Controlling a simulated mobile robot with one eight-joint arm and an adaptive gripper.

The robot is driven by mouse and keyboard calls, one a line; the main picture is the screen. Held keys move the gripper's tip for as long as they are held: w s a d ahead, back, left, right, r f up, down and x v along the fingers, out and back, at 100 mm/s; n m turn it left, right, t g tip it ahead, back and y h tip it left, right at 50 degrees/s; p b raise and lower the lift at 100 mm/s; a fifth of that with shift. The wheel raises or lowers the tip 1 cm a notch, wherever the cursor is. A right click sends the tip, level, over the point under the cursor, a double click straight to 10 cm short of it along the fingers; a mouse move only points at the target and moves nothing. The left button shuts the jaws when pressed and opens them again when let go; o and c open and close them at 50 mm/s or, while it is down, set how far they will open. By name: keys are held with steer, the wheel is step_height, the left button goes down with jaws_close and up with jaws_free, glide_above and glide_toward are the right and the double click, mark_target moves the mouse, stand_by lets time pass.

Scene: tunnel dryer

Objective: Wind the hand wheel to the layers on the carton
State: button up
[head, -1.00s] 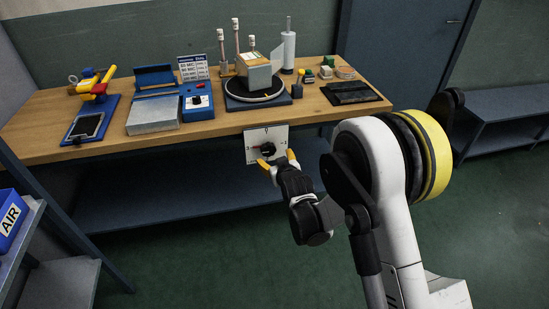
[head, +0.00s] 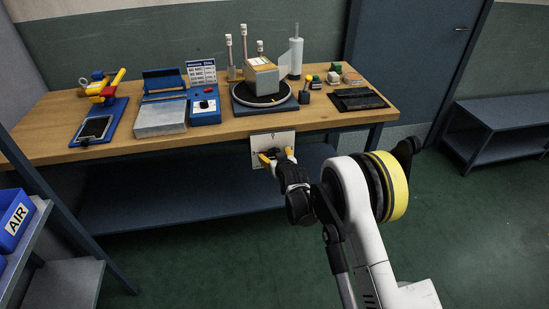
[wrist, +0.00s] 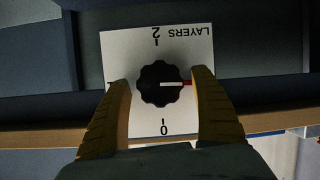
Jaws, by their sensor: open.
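The hand wheel (wrist: 160,84) is a black scalloped knob on a white plate (head: 267,138) below the bench's front edge. The plate reads LAYERS, upside down in the wrist view, with 2 at the top and 0 at the bottom. The knob's white and red pointer (wrist: 176,84) points right in that view, its end near the right finger; any numeral there is hidden. My gripper (head: 277,156) is open, its yellow fingers either side of the knob; contact is unclear. The carton (head: 263,78) sits on a black turntable; I cannot read a layer count on it.
A blue control box (head: 204,105) and a lettered sign (head: 201,72) stand left of the turntable (head: 240,101). A grey block, a yellow-red tool and a black pad (head: 358,99) share the bench. A shelf with a blue AIR bin (head: 14,220) is at far left.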

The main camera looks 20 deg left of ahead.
steer(key=shift+w, duration=0.1)
steer(key=c, duration=1.2)
steer(key=o, duration=1.2)
